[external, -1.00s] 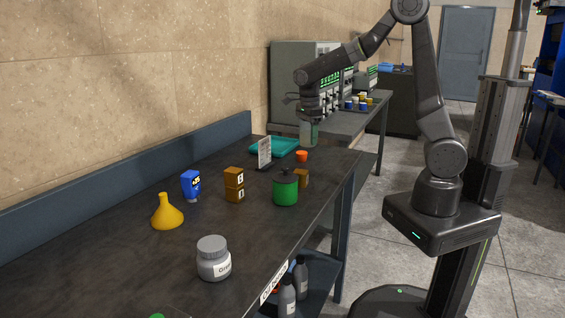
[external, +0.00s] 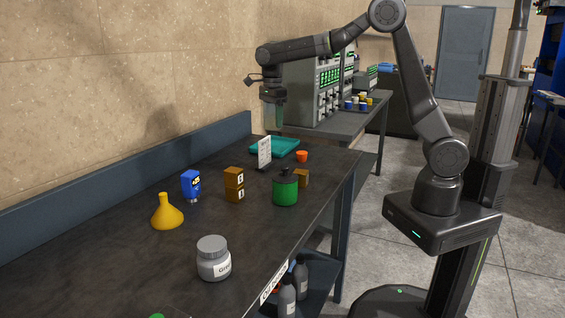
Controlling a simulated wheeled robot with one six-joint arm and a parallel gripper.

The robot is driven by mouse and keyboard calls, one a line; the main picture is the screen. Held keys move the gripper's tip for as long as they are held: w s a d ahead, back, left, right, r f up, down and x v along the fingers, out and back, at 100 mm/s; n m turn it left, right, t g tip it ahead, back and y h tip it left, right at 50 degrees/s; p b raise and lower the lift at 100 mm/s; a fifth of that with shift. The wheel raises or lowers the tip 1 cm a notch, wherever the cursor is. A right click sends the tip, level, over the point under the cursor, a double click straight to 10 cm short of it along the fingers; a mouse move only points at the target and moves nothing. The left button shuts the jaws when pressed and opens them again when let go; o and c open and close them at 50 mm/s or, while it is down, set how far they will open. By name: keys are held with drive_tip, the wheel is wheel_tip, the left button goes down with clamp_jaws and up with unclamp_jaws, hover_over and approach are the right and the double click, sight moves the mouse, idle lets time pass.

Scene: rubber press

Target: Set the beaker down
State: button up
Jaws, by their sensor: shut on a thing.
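The beaker (external: 273,118) is a clear, greenish glass vessel. It hangs upright below my gripper (external: 272,98), above the far part of the dark bench. My gripper is shut on it near its top. The teal tray (external: 287,142) lies on the bench just below and to the right of the beaker in the picture. The beaker's bottom appears to be above the tray's far left side, but I cannot tell the exact gap.
A white sign (external: 264,152) stands in front of the tray, with an orange cup (external: 302,156) to its right.

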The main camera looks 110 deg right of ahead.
drive_tip(key=w+a+f+n, duration=0.1)
drive_tip(key=w+a+n, duration=0.1)
drive_tip(key=w, duration=0.9)
drive_tip(key=w+a+f+n, duration=0.1)
drive_tip(key=w, duration=1)
drive_tip(key=f, duration=0.5)
drive_tip(key=f+p, duration=0.1)
drive_tip(key=f, duration=0.3)
drive_tip(key=f+p, duration=0.1)
drive_tip(key=f, duration=0.4)
drive_tip(key=shift+w+a+f, duration=0.2)
drive_tip(key=shift+w+f, duration=0.05)
drive_tip(key=shift+f, duration=0.05)
drive_tip(key=shift+f, duration=0.1)
drive_tip(key=o, duration=1.1)
wheel_tip(320, 180, up, 12)
drive_tip(key=shift+r+b, duration=0.1)
drive_tip(key=shift+b, duration=0.4)
